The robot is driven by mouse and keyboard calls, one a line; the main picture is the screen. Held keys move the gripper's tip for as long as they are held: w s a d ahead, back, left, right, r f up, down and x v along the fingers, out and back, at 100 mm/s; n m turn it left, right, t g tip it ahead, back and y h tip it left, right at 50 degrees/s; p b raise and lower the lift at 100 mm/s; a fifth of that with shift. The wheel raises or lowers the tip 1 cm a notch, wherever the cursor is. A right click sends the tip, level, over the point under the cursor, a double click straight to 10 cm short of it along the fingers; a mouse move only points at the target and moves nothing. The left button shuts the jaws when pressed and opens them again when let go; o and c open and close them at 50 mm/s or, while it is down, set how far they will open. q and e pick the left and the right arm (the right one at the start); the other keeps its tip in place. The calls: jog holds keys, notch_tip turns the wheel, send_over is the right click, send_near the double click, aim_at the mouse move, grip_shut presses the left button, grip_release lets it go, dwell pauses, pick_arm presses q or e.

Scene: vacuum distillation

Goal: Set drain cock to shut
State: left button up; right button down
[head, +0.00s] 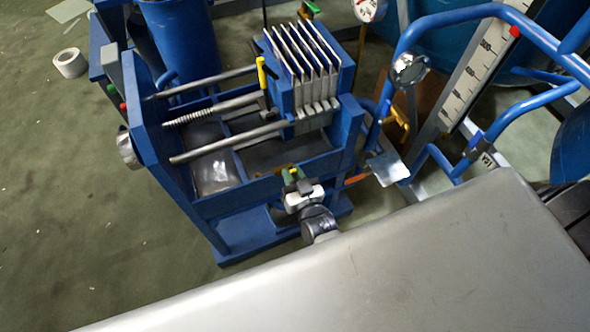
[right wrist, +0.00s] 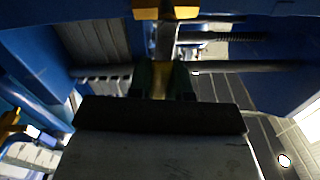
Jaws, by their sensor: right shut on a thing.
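My right gripper (head: 293,181) is at the front edge of the blue filter press frame (head: 262,188), beside its drip tray. In the right wrist view, my right gripper (right wrist: 161,80) has its dark green fingers closed on a small brass-coloured part (right wrist: 160,82), which I take to be the drain cock's handle. The fingers hide most of it, so I cannot tell its angle. A yellow-brass piece (right wrist: 166,12) shows at the top of that view. My left gripper is out of view.
The press has upright plates (head: 305,65) and a yellow-handled lever (head: 262,73). Blue pipes (head: 470,16), a white scale (head: 470,75) and an orange handle (head: 356,180) stand to the right. A tape roll (head: 70,63) lies on the open floor at left.

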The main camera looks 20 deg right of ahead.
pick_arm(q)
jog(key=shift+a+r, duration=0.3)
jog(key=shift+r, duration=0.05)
pick_arm(e)
jog(key=shift+s+a+n, duration=0.1)
jog(key=shift+a+n, duration=0.3)
jog(key=shift+n, duration=0.4)
jog(key=shift+f, duration=0.1)
jog(key=c, duration=1)
grip_release()
jog(key=shift+c, duration=0.2)
jog(key=s, duration=1)
jog(key=shift+s+d, duration=0.15)
jog(key=shift+s, duration=0.25)
pick_arm(q)
jog(key=shift+p, duration=0.3)
